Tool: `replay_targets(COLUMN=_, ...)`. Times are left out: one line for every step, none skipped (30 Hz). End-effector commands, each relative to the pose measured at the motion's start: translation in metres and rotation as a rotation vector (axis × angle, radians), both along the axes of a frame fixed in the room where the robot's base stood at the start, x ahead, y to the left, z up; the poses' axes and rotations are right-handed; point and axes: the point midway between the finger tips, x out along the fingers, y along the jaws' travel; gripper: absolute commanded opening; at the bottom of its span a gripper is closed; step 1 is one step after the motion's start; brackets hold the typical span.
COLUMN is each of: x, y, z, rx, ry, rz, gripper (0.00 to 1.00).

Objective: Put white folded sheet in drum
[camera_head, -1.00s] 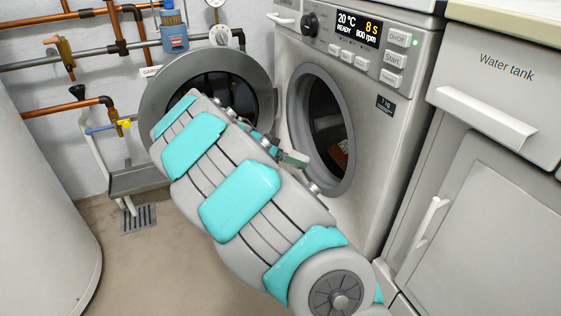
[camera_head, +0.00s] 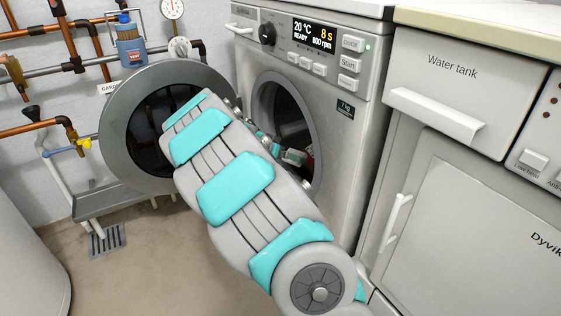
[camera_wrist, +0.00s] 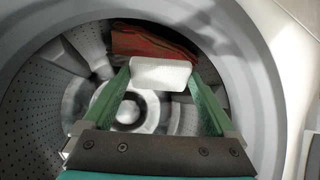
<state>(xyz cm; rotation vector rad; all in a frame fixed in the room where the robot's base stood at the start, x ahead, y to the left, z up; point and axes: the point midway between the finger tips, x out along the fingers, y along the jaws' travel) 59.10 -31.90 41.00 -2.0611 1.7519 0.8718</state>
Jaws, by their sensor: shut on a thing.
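The white folded sheet (camera_wrist: 161,74) is held between the green fingers of my gripper (camera_wrist: 160,82) in the wrist view. My gripper is shut on it. The sheet is in front of the drum (camera_wrist: 40,110), whose perforated wall and ribs show around it; how deep it is cannot be told. A dark red and green striped cloth (camera_wrist: 150,44) lies in the drum just beyond the sheet. In the head view, my arm covers part of the washing machine's round opening (camera_head: 262,95), and the sheet itself is not clearly visible there.
The round door (camera_head: 115,130) stands open to the left of the washing machine (camera_head: 350,155). A water tank cabinet (camera_head: 455,110) stands to the right. Copper pipes (camera_head: 40,127) run along the back wall. A drain grate (camera_head: 106,240) is in the floor.

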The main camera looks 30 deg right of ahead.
Motion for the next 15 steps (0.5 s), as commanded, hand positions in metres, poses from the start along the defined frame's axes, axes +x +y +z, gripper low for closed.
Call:
replay_targets(x=-0.001, y=-0.006, z=-0.001, rx=0.0, ry=-0.001, rz=-0.002, gripper=0.32)
replay_targets(x=-0.001, y=-0.01, z=-0.001, rx=0.0, ry=-0.002, rz=-0.003, gripper=0.32)
replay_targets(x=-0.001, y=-0.014, z=0.0, rx=0.0, ry=-0.001, rz=-0.003, gripper=0.32)
replay_targets(x=-0.002, y=-0.017, z=0.0, rx=0.0, ry=0.0, rz=-0.003, gripper=0.32)
replay_targets(x=-0.002, y=-0.02, z=0.0, rx=0.0, ry=0.0, rz=-0.003, gripper=0.32)
replay_targets(x=-0.002, y=-0.025, z=0.0, rx=0.0, ry=0.0, rz=-0.002, gripper=0.32)
replay_targets(x=-0.002, y=-0.028, z=0.0, rx=-0.001, ry=0.0, rz=-0.004, gripper=0.32)
replay_targets(x=-0.003, y=-0.032, z=0.0, rx=-0.001, ry=0.0, rz=-0.004, gripper=0.32)
replay_targets(x=-0.003, y=-0.036, z=0.0, rx=-0.001, ry=0.0, rz=-0.004, gripper=0.32)
replay_targets(x=-0.003, y=-0.039, z=0.0, rx=-0.001, ry=0.0, rz=-0.004, gripper=0.32)
replay_targets(x=-0.003, y=-0.042, z=0.0, rx=-0.001, ry=0.0, rz=-0.004, gripper=0.32)
replay_targets(x=-0.003, y=-0.047, z=0.0, rx=-0.001, ry=0.0, rz=-0.004, gripper=0.32)
replay_targets(x=-0.003, y=-0.05, z=0.0, rx=-0.001, ry=0.001, rz=-0.003, gripper=0.32)
replay_targets(x=-0.003, y=-0.053, z=0.0, rx=0.0, ry=0.0, rz=-0.002, gripper=0.32)
replay_targets(x=-0.004, y=-0.057, z=0.0, rx=0.0, ry=0.0, rz=-0.003, gripper=0.32)
